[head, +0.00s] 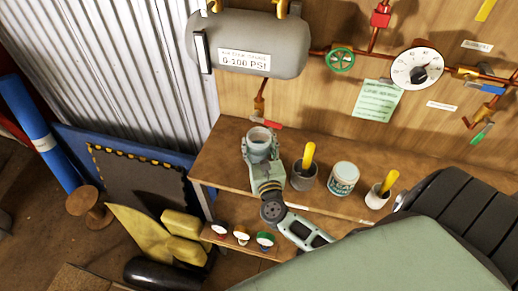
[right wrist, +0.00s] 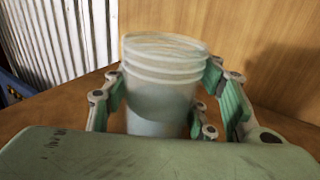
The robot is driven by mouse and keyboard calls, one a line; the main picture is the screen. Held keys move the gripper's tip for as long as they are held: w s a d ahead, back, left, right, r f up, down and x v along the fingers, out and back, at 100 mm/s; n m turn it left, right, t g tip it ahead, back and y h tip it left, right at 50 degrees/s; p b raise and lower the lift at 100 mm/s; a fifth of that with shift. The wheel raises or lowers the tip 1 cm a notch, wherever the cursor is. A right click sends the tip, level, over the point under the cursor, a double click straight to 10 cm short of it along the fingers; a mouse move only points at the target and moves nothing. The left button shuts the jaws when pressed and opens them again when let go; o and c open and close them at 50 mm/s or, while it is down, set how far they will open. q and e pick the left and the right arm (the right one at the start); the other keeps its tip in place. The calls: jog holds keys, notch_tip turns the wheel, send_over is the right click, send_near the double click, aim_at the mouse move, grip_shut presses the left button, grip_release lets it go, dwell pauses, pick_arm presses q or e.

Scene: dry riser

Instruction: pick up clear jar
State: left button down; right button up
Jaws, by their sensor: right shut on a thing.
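The clear jar (right wrist: 165,75) stands upright between the fingers of my right gripper in the right wrist view. It is see-through with a ridged, threaded neck, and its lower part is hidden behind the gripper body. My right gripper (right wrist: 165,98) is shut on it, one finger at each side. In the head view the jar (head: 260,136) shows at the left part of the wooden shelf (head: 225,168), with my right gripper (head: 262,152) around it. I cannot tell whether the jar's base touches the shelf. My left gripper is not in view.
Right of the jar stand a dark cup with a yellow handle (head: 308,156), a labelled tin (head: 343,178) and a pale cup with a yellow handle (head: 388,183). Behind are a grey tank (head: 250,45), copper pipes and a gauge (head: 417,68). Several small knobs (head: 241,236) sit on a lower shelf.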

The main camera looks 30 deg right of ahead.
jog(key=c, duration=0.5)
jog(key=shift+c, duration=0.2)
jog(key=shift+r, duration=0.15)
